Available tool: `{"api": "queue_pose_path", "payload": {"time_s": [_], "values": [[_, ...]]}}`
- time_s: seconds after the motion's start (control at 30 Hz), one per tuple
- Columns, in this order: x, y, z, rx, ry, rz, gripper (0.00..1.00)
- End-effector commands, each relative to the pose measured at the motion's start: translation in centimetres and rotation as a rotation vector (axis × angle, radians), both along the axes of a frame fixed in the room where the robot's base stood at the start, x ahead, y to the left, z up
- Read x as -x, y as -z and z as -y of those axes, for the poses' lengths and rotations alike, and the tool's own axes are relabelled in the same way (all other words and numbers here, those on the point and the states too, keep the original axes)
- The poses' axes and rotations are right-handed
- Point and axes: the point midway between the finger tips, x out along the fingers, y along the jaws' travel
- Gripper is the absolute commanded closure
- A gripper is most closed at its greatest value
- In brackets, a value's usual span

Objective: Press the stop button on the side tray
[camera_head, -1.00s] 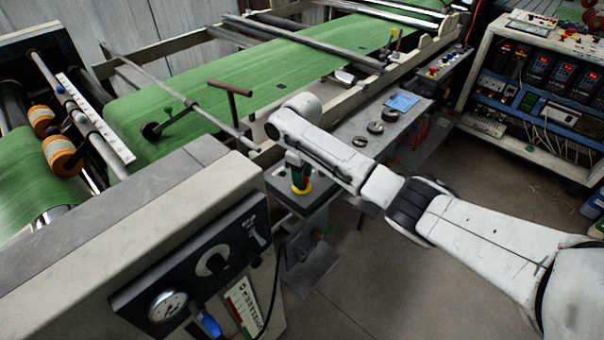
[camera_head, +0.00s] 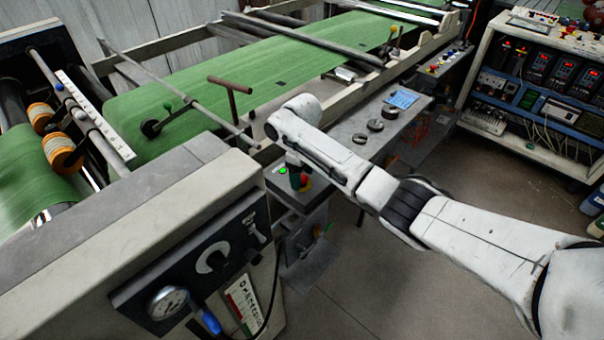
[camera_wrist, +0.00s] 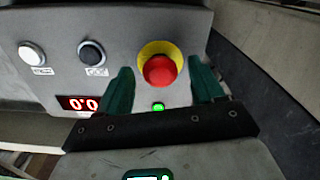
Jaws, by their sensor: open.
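The stop button is a red mushroom head (camera_wrist: 160,70) on a yellow ring, set in a grey panel face in the wrist view. In the head view its red and yellow (camera_head: 306,183) show small on the side tray (camera_head: 283,193), partly hidden by my gripper. My gripper (camera_wrist: 159,66) is open and empty, with one dark green finger on each side of the button. In the head view my gripper (camera_head: 294,174) is low over the tray below my white arm. I cannot tell whether it touches the button.
A white button (camera_wrist: 31,54), a black button (camera_wrist: 92,53), a red number display (camera_wrist: 77,104) and a lit green lamp (camera_wrist: 158,107) share the panel. The grey machine housing (camera_head: 130,215) stands close on the left. Round metal parts (camera_head: 375,126) lie on the bench behind.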

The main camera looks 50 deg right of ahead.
Motion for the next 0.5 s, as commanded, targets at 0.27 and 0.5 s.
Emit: {"api": "queue_pose_path", "payload": {"time_s": [0.27,0.5], "values": [[-0.1,-1.8,0.0,0.0,0.0,0.004,0.33],[-0.2,-6.4,0.0,0.002,-0.001,0.006,0.33]]}}
